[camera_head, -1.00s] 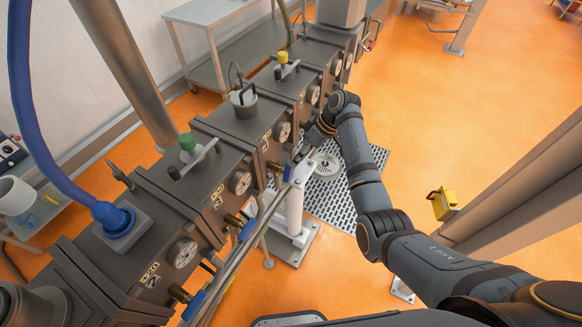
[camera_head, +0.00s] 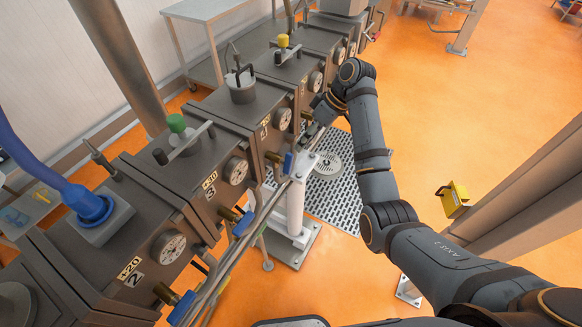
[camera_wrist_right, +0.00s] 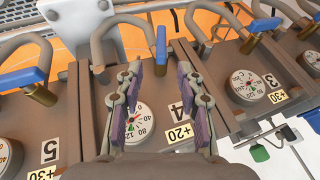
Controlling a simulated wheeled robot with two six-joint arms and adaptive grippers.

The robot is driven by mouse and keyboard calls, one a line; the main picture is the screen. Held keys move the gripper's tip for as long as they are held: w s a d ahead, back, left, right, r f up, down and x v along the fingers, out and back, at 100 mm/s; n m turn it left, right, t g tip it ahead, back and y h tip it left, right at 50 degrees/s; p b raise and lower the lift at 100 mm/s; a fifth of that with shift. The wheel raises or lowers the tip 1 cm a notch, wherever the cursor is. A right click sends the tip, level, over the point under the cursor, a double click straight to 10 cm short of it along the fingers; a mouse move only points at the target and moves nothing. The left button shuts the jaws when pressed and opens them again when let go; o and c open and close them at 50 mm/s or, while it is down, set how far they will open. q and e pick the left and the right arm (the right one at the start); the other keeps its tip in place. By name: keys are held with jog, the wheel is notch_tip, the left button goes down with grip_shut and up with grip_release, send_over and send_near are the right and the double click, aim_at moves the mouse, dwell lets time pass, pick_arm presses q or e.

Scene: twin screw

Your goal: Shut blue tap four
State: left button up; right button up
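Blue tap four (camera_head: 288,162) is on the side of the grey unit labelled 4. In the right wrist view, its blue handle (camera_wrist_right: 161,46) points up the picture, beyond the gauge and the label 4. My right gripper (camera_wrist_right: 159,72) is open, with its two purple-padded fingers apart. The handle shows between and a little beyond the fingertips, with nothing gripped; I cannot tell whether they touch it. In the head view, my right gripper (camera_head: 309,137) is small and partly hidden beside unit 4. My left gripper is not in view.
Neighbouring blue taps sit on unit 3 (camera_wrist_right: 262,25) and unit 5 (camera_wrist_right: 30,76). Curved grey pipes (camera_wrist_right: 215,15) arch close to the taps. A white post (camera_head: 296,205) stands by the units. Orange floor (camera_head: 440,120) is open at the right.

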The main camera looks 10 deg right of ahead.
aim_at(284, 168)
jog(key=p+x, duration=0.1)
jog(key=x, duration=0.8)
jog(key=shift+a+p, duration=0.15)
jog(key=shift+p, duration=0.15)
jog(key=shift+s+a+f, duration=0.1)
jog(key=shift+a+f, duration=0.05)
jog(key=shift+f, duration=0.35)
grip_shut()
